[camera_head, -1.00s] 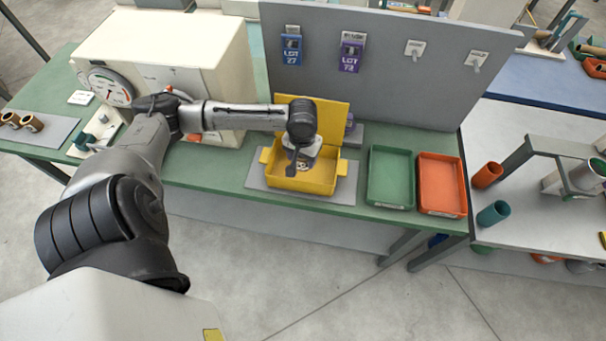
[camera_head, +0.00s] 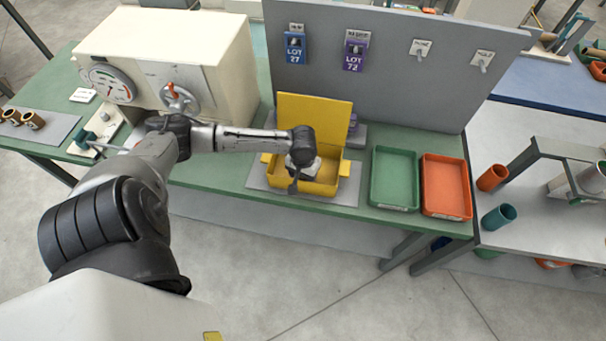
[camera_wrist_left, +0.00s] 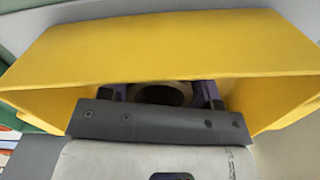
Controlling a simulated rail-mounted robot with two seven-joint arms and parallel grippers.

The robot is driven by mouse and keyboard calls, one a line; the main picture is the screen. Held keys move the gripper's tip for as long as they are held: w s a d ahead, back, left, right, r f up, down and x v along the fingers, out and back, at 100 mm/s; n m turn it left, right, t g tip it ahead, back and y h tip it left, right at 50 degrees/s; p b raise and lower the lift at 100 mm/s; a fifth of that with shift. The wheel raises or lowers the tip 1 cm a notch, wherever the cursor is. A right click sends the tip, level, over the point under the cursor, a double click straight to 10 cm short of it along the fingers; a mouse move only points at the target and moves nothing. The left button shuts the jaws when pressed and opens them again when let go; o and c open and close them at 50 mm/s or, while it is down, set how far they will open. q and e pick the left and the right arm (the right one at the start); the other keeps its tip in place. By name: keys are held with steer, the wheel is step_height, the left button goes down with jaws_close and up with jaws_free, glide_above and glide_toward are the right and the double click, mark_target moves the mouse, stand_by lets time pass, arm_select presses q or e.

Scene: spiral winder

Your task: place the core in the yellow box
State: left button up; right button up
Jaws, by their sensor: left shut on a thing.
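The yellow box (camera_head: 322,188) stands on a grey mat on the green bench, with its yellow lid (camera_head: 315,112) raised at the back. My left gripper (camera_head: 295,182) reaches down inside the box, left of its middle. In the left wrist view the box's yellow wall (camera_wrist_left: 160,48) fills the top, and the core (camera_wrist_left: 162,95) shows as a round, hollow end between purple finger parts. The left gripper is shut on the core. The wrist hides the core in the head view, and I cannot tell whether it touches the box floor. My right gripper is not in view.
A green tray (camera_head: 394,178) and an orange tray (camera_head: 445,187) lie right of the box. A grey panel (camera_head: 400,85) with lot tags stands behind. A cream machine with a dial (camera_head: 110,84) stands left, and brown tubes (camera_head: 32,120) lie at far left.

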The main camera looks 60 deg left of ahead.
arm_select(q)
steer(key=o, duration=0.5)
steer(key=shift+c, duration=0.2)
steer(key=o, duration=0.5)
steer(key=shift+c, duration=0.2)
step_height(320, 180, up, 12)
steer(key=f+p, duration=0.1)
steer(key=p, duration=0.1)
steer(key=s+d+f+m+t+h, duration=0.1)
steer(key=s+d+f+m, duration=0.25)
steer(key=d, duration=0.45)
steer(key=s+d+f+m+t, duration=0.1)
steer(key=s+d+f+m, duration=0.25)
steer(key=d, duration=0.45)
steer(key=s+d+r+m+t, duration=0.1)
steer(key=s+d+r+m, duration=0.1)
steer(key=s+d, duration=0.4)
steer(key=shift+s+t+y, duration=0.3)
steer(key=shift+s+y, duration=0.1)
steer(key=shift+s, duration=0.95)
